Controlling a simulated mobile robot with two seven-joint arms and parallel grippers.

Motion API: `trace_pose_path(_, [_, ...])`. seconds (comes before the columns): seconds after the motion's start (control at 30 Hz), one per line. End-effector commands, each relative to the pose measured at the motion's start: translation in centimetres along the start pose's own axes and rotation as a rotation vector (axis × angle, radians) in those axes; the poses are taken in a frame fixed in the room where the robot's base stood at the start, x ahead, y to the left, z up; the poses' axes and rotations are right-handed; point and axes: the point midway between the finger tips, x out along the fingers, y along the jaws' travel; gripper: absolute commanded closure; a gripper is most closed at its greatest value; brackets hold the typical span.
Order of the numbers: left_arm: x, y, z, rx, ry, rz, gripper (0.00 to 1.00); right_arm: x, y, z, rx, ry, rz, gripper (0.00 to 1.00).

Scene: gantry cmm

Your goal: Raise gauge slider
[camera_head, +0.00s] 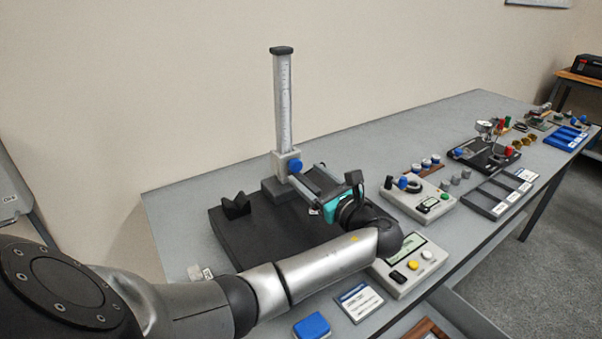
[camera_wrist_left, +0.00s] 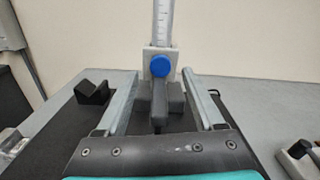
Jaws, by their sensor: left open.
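The height gauge has an upright scaled column (camera_head: 283,105) with a dark cap, on a dark base. Its slider (camera_head: 281,160) is a light grey block low on the column, with a blue knob (camera_head: 295,166) facing my gripper. In the left wrist view the slider (camera_wrist_left: 149,55) and knob (camera_wrist_left: 160,66) sit straight ahead, with a dark arm (camera_wrist_left: 158,105) below the knob. My left gripper (camera_head: 306,173) is open, its two long fingers reaching toward the slider. In the wrist view the fingers (camera_wrist_left: 161,76) lie left and right of the knob and dark arm, with gaps showing.
A black granite plate (camera_head: 228,232) lies under my gripper, with a black V-block (camera_head: 236,206) on it. Right are a control box (camera_head: 417,202) with knobs and a display unit (camera_head: 409,268). A blue block (camera_head: 311,325) and card (camera_head: 359,301) lie near the front edge.

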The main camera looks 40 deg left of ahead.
Motion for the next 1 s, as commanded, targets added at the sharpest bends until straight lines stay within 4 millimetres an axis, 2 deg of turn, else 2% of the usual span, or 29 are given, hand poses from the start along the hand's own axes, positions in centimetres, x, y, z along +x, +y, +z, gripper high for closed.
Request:
trace_pose_path(0.03, [1.0,0.1,0.0,0.0,-0.003,0.002,0.31,0.3,0.0,-0.3,0.0,0.006,0.0,1.0])
trace_pose_path(0.2, [2.9,0.0,-0.1,0.001,-0.002,0.0,0.31,0.6,0.0,-0.5,0.0,0.01,0.0,1.0])
trace_pose_path(0.6, [3.6,0.0,0.0,0.001,0.001,0.0,0.31,0.7,0.0,-0.4,0.0,0.009,0.0,1.0])
trace_pose_path(1.0, [3.6,0.0,0.0,0.001,0.0,0.0,0.76,0.7,-0.1,-0.1,0.0,0.003,0.0,1.0])
